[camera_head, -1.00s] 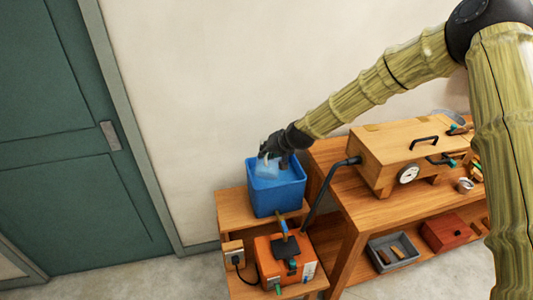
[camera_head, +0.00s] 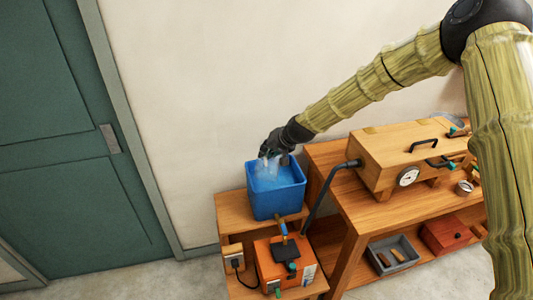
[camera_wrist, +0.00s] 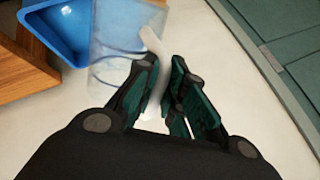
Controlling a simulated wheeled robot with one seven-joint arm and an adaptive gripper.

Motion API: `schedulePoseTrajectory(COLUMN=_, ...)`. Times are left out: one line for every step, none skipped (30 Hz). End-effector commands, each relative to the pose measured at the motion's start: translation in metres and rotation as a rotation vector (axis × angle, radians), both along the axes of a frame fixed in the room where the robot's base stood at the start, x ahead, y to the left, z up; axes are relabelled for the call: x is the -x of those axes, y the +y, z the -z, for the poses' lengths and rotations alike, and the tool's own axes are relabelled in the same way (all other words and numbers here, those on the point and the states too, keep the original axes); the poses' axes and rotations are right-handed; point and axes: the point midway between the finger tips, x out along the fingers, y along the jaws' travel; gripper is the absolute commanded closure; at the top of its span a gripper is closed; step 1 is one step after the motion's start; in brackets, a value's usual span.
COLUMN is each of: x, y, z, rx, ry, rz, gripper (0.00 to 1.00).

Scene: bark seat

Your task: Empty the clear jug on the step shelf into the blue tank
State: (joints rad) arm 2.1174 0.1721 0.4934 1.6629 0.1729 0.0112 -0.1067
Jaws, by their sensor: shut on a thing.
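The blue tank (camera_head: 276,198) stands on the upper step of the wooden step shelf (camera_head: 233,212). My gripper (camera_head: 273,152) is above the tank's back rim in the head view. In the wrist view my gripper (camera_wrist: 163,108) is shut on the pale handle of the clear jug (camera_wrist: 115,42). The jug looks tilted, its body reaching toward the tank (camera_wrist: 58,22). In the head view the jug (camera_head: 268,165) is a faint pale shape over the tank's opening. Lighter blue shows inside the tank; I cannot tell how much liquid is left in the jug.
An orange unit (camera_head: 284,265) with a valve sits on the lower step. A black hose (camera_head: 325,198) rises to a wooden steam box (camera_head: 400,160) on the bench at right. A green door (camera_head: 60,130) is at left.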

Motion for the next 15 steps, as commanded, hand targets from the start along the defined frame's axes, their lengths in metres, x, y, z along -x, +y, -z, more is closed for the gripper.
schedulePoseTrajectory(x=-0.0013, y=-0.0001, z=-0.0013, rx=-0.001, ry=0.004, rz=-0.001, gripper=1.0)
schedulePoseTrajectory(x=-0.0016, y=-0.0002, z=-0.0016, rx=-0.001, ry=0.008, rz=-0.001, gripper=1.0)
schedulePoseTrajectory(x=-0.0022, y=-0.0003, z=-0.0022, rx=-0.003, ry=0.013, rz=0.0, gripper=1.0)
schedulePoseTrajectory(x=-0.0027, y=-0.0006, z=-0.0026, rx=-0.003, ry=0.016, rz=0.0, gripper=1.0)
schedulePoseTrajectory(x=-0.0035, y=-0.0007, z=-0.0029, rx=-0.003, ry=0.019, rz=0.001, gripper=1.0)
schedulePoseTrajectory(x=-0.0043, y=-0.001, z=-0.0033, rx=-0.004, ry=0.024, rz=0.001, gripper=1.0)
schedulePoseTrajectory(x=-0.0048, y=-0.0011, z=-0.0036, rx=-0.005, ry=0.028, rz=0.0, gripper=1.0)
schedulePoseTrajectory(x=-0.0055, y=-0.0012, z=-0.0039, rx=-0.006, ry=0.032, rz=0.0, gripper=1.0)
schedulePoseTrajectory(x=-0.0062, y=-0.0015, z=-0.0043, rx=-0.007, ry=0.036, rz=0.001, gripper=1.0)
schedulePoseTrajectory(x=-0.0067, y=-0.0015, z=-0.0046, rx=-0.008, ry=0.039, rz=0.001, gripper=1.0)
schedulePoseTrajectory(x=-0.0071, y=-0.0016, z=-0.0049, rx=-0.008, ry=0.044, rz=0.0, gripper=1.0)
schedulePoseTrajectory(x=-0.0076, y=-0.0016, z=-0.0052, rx=-0.009, ry=0.05, rz=0.0, gripper=1.0)
schedulePoseTrajectory(x=-0.0081, y=-0.0018, z=-0.0055, rx=-0.009, ry=0.052, rz=0.001, gripper=1.0)
schedulePoseTrajectory(x=-0.0087, y=-0.0019, z=-0.006, rx=-0.01, ry=0.056, rz=0.001, gripper=1.0)
schedulePoseTrajectory(x=-0.0096, y=-0.0021, z=-0.0065, rx=-0.011, ry=0.06, rz=0.0, gripper=1.0)
